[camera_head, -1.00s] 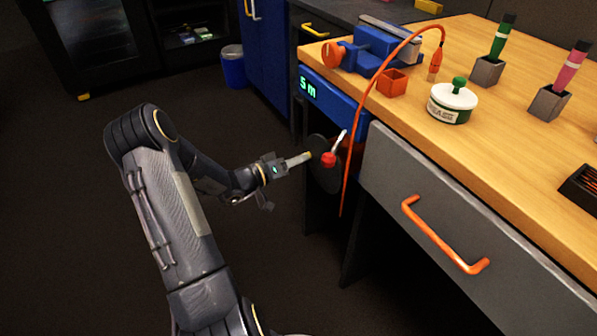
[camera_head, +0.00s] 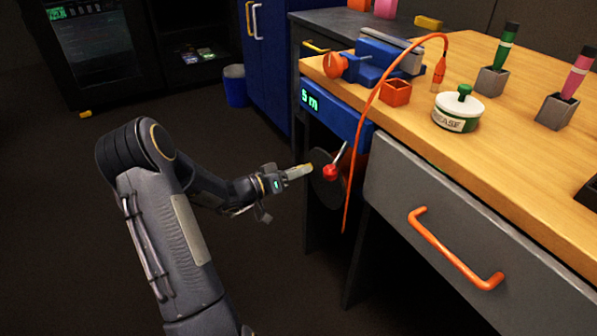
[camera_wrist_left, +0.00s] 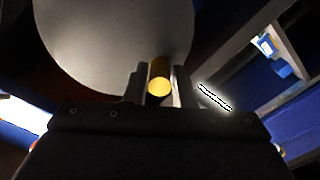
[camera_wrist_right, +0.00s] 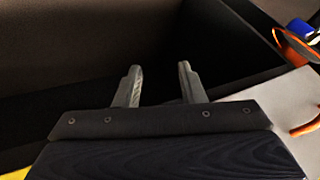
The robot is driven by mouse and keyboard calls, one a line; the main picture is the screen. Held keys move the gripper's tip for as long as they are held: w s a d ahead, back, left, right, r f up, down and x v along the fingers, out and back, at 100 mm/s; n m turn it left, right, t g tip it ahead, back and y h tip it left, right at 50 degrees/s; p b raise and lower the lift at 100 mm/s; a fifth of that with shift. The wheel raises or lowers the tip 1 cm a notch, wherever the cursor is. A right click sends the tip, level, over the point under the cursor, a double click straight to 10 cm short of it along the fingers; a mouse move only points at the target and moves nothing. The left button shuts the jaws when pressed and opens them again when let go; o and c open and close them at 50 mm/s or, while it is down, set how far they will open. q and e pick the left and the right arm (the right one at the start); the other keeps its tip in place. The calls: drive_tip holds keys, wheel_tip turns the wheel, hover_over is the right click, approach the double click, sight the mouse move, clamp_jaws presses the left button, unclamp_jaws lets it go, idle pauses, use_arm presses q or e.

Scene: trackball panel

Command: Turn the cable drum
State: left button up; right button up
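The cable drum (camera_head: 320,188) is a dark grey disc mounted on the open side below the bench, under a blue panel (camera_head: 332,109) whose green display reads "5 m". It fills the upper part of the left wrist view as a pale grey disc (camera_wrist_left: 100,45). My left gripper (camera_head: 305,170) reaches the drum's face from the left. Its fingers are shut around a brass-yellow round handle (camera_wrist_left: 159,78) standing out from the disc. My right gripper (camera_wrist_right: 160,85) is open and empty, outside the head view.
An orange cable (camera_head: 361,128) arches from the bench top and hangs past the drum's right side. A grey drawer with an orange handle (camera_head: 450,250) is to the right. A blue vise (camera_head: 375,62), orange box (camera_head: 396,93) and grease tin (camera_head: 456,112) stand on the wooden bench.

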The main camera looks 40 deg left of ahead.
use_arm(q)
drive_tip(key=o, duration=0.3)
drive_tip(key=shift+s, duration=0.1)
drive_tip(key=p+v, duration=0.2)
drive_tip(key=v, duration=0.5)
drive_tip(key=shift+s+a, duration=0.15)
drive_tip(key=shift+s, duration=0.15)
